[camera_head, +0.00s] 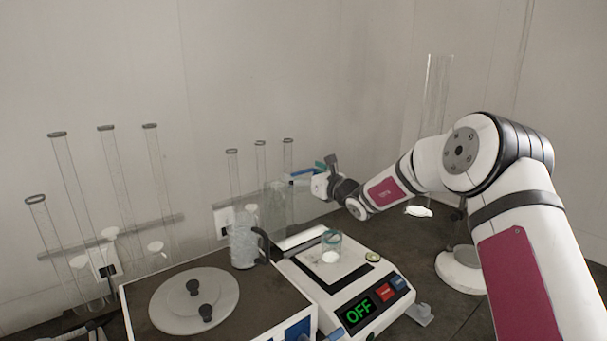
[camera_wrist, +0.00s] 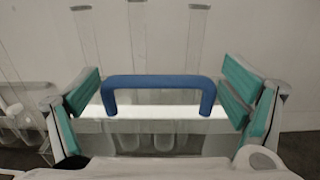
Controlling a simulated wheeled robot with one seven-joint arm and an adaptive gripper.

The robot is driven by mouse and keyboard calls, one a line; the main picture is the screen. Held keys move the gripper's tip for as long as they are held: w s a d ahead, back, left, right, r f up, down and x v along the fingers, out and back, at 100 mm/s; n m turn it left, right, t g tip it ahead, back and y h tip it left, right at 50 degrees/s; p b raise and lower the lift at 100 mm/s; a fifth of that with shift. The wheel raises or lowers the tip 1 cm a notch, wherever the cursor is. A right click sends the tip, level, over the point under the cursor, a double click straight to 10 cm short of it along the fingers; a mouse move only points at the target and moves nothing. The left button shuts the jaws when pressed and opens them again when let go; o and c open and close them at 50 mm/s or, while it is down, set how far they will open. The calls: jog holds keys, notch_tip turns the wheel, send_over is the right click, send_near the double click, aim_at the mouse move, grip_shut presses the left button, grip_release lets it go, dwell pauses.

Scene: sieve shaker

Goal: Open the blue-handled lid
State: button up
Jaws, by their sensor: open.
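The blue handle (camera_wrist: 160,82) is a wide arch on the clear lid (camera_wrist: 165,125), centred in the wrist view. In the head view, the small blue handle (camera_head: 302,173) shows above a clear box (camera_head: 288,208) behind the balance. The lid appears closed, though its transparent edges are hard to make out. My gripper (camera_wrist: 160,95) is open, with its teal-padded fingers at the left and right of the handle and gaps on both sides. In the head view, my gripper (camera_head: 319,177) is at the handle's right, partly covering it.
The balance (camera_head: 345,290) shows OFF and carries a small glass beaker (camera_head: 331,243). A clear jug (camera_head: 243,245) and a machine with a round grey plate (camera_head: 180,312) stand to its left. Tall glass tubes (camera_head: 110,150) line the wall.

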jog(key=c, duration=1.4)
jog(key=p+v, duration=0.3)
jog(key=v, duration=0.1)
jog(key=shift+s+d+r, duration=0.15)
jog(key=shift+s+d, duration=0.05)
jog(key=shift+s, duration=0.05)
jog(key=shift+c, duration=0.2)
jog(key=o, duration=1.4)
jog(key=shift+o, duration=0.2)
jog(key=shift+s, duration=0.1)
jog(key=v, duration=1.2)
